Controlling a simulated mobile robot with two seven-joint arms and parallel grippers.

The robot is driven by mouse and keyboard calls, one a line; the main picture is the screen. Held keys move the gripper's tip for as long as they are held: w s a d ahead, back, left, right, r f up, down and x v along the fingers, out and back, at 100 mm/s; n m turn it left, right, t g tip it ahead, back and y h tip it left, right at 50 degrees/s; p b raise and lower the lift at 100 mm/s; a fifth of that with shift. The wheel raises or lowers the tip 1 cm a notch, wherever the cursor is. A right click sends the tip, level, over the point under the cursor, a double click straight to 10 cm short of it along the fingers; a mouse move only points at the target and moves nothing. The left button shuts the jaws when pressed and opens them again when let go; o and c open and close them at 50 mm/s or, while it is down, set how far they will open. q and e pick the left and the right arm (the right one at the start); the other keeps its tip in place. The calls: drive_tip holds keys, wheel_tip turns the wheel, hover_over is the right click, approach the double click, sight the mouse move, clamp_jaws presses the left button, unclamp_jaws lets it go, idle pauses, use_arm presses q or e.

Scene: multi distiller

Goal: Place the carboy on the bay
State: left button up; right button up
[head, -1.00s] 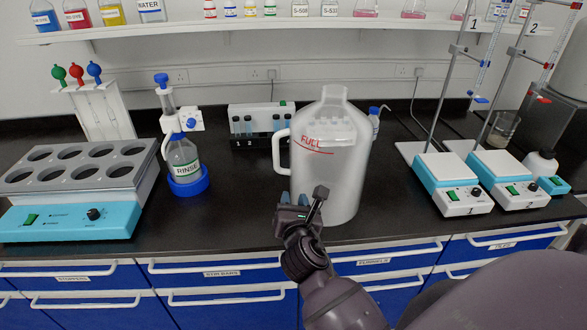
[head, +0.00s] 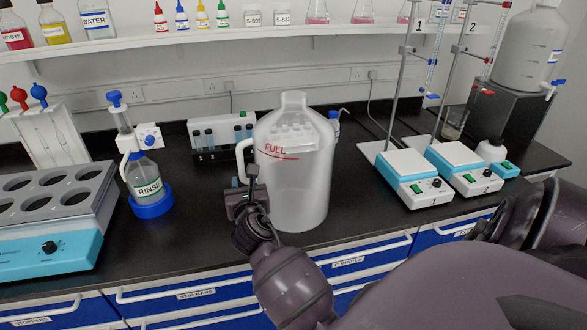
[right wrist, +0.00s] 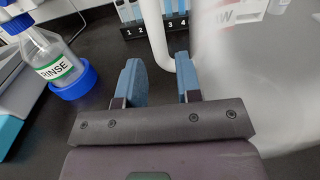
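The carboy (head: 305,190), a large translucent white jug with a red FULL line, stands upright on the black bench. Its handle (head: 242,160) is on its left side. My right gripper (head: 246,190) is at the front left of the carboy, by the lower handle. In the right wrist view my right gripper (right wrist: 160,85) is open, its blue fingers apart, with the handle (right wrist: 156,35) just beyond and between them; no grip on it shows. Nothing is labelled as a bay; a black stand (head: 483,110) at the back right bears another container. My left gripper is not in view.
A rinse bottle (head: 146,178) and a grey block with several wells (head: 60,220) stand left. A tube rack (head: 222,135) is behind the carboy. Two hot plates (head: 408,178) with tall burette stands are on the right. A shelf (head: 200,38) runs above. Bare bench lies left of the carboy.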

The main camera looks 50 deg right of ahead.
sight(242, 174)
drive_tip(key=shift+x, duration=1.75)
clamp_jaws()
drive_tip(key=shift+r, duration=0.1)
